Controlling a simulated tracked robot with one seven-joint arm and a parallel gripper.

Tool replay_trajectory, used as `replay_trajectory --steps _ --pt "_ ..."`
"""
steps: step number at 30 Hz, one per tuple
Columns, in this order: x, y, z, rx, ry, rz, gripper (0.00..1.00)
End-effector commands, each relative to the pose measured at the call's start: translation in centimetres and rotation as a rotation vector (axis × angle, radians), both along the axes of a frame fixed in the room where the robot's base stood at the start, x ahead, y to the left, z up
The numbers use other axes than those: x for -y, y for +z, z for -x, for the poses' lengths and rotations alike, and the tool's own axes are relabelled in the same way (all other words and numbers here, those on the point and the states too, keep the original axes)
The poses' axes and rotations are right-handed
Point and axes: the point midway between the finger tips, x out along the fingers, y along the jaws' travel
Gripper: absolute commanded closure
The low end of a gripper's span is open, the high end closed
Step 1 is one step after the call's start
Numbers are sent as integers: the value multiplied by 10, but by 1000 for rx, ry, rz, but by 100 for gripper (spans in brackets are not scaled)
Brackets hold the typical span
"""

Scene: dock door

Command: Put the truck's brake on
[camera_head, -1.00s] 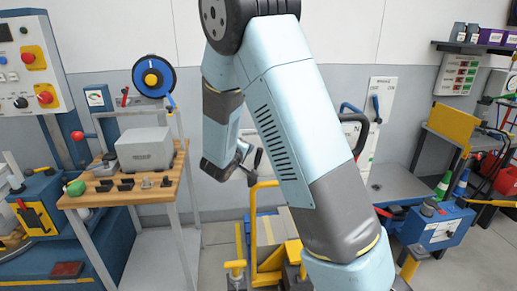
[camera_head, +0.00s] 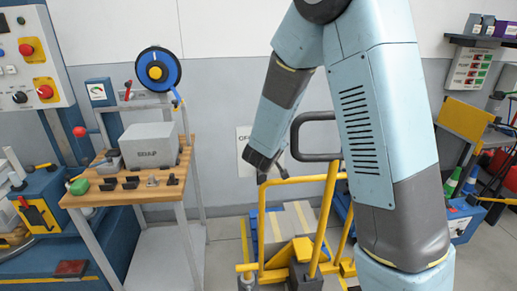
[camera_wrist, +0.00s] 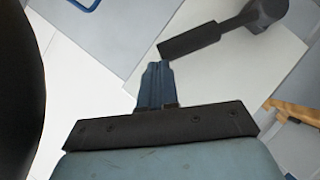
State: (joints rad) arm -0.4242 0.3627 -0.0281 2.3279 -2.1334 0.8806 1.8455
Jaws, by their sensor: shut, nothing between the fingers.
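The truck is a yellow-framed cart (camera_head: 330,205) at the lower middle of the head view, with a dark looped handle (camera_head: 313,120) partly behind my arm. Yellow pedal-like parts (camera_head: 247,267) show low on its left side. I cannot tell which part is the brake. My gripper (camera_head: 264,176) points down above the truck's left side, left of the looped handle. In the wrist view my gripper (camera_wrist: 155,72) is shut and empty. A dark lever-like bar with a rounded hub (camera_wrist: 225,30) shows beyond its tips, apart from them in the picture.
A wooden-topped bench (camera_head: 118,197) with a grey box (camera_head: 150,145) stands left. A blue machine (camera_head: 45,215) is at far left. A shelf unit with a yellow panel (camera_head: 465,118) is at right. Floor shows between bench and truck.

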Motion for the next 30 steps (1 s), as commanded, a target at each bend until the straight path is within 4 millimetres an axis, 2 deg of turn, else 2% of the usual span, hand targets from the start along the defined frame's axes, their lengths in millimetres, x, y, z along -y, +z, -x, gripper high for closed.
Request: replay_trajectory --steps 13,21,30 --pt "-1 0 1 -4 -3 1 100" --pt "-28 24 9 1 -2 -1 100" --pt "-51 46 59 -1 1 -1 100"
